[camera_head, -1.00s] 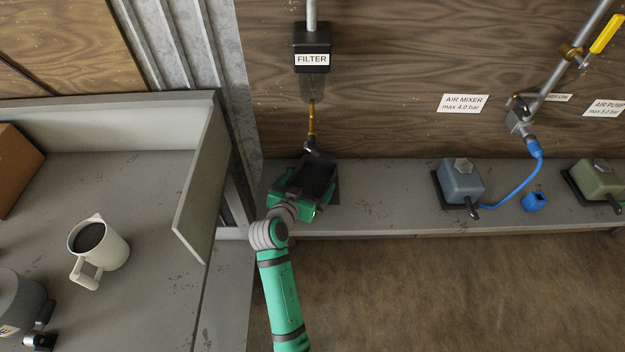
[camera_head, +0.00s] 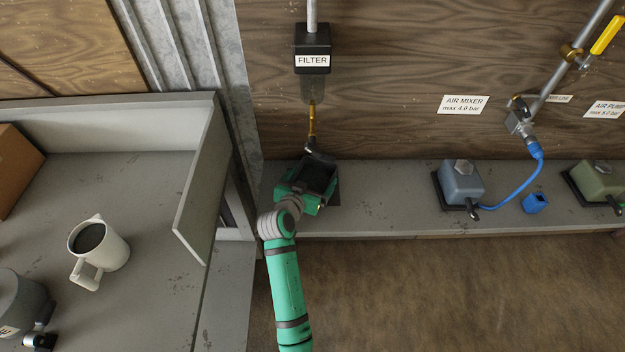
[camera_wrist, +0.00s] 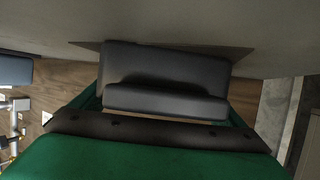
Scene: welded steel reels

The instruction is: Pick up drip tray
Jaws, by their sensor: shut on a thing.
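The drip tray (camera_head: 318,176) is a dark, open-topped tray below the filter outlet at the left end of the grey shelf. My gripper (camera_head: 303,184) is shut on it, with the green gripper body around its near side. In the wrist view the dark tray (camera_wrist: 166,75) fills the middle, just beyond the gripper's edge. The fingertips are mostly hidden, and I cannot tell whether the tray is clear of the shelf.
The filter (camera_head: 312,62) with its brass outlet (camera_head: 311,118) hangs directly above the tray. A grey upright panel (camera_head: 203,178) stands to the left. A blue-grey box (camera_head: 461,181) with a blue hose is farther right, with bare shelf (camera_head: 390,190) between.

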